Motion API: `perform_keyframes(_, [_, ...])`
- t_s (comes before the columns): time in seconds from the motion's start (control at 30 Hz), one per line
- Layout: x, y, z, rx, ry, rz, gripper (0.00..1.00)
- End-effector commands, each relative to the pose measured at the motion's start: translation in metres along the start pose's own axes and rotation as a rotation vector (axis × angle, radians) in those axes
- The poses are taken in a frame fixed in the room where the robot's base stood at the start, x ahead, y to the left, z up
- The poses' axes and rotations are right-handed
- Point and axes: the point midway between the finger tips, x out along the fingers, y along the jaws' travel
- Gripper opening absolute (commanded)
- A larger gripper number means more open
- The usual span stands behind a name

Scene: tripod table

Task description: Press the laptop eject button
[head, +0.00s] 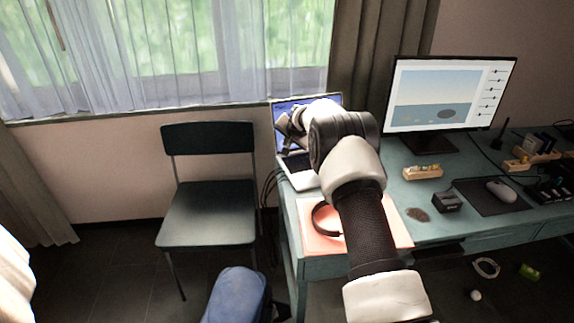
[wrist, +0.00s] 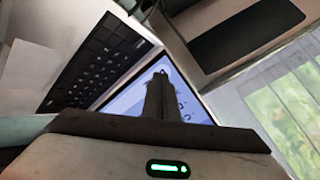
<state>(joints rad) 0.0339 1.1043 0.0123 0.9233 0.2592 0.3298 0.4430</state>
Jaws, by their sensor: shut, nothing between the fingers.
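The laptop (head: 300,181) stands open at the left end of the desk, its screen lit blue. My arm covers part of its screen and keyboard in the head view. In the wrist view its dark keyboard (wrist: 95,62) lies at the left and its blue screen (wrist: 130,97) lies behind my fingers. My gripper (wrist: 161,74) is shut and empty, with its tips in front of the screen in that view. In the head view my gripper (head: 289,127) is over the laptop. I cannot tell whether it touches the laptop. The eject button cannot be made out.
A dark chair (head: 208,215) stands left of the desk (head: 440,232). A monitor (head: 450,95) stands on the desk to the right. A dark ring-shaped object (head: 322,219) lies on a pink mat (head: 400,236) before the laptop. A blue bag (head: 237,295) is on the floor.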

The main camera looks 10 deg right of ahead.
Motion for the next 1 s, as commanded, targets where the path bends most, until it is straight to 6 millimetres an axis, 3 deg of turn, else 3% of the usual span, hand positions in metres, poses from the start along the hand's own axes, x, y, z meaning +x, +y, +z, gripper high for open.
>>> perform_keyframes(0.2, [0.026,0.019,0.019,0.0,0.0,0.0,0.0])
perform_keyframes(0.33, [0.034,0.024,0.025,0.0,0.0,-0.001,0.0])
perform_keyframes(1.0, [0.035,0.025,0.026,0.0,0.0,-0.001,0.0])
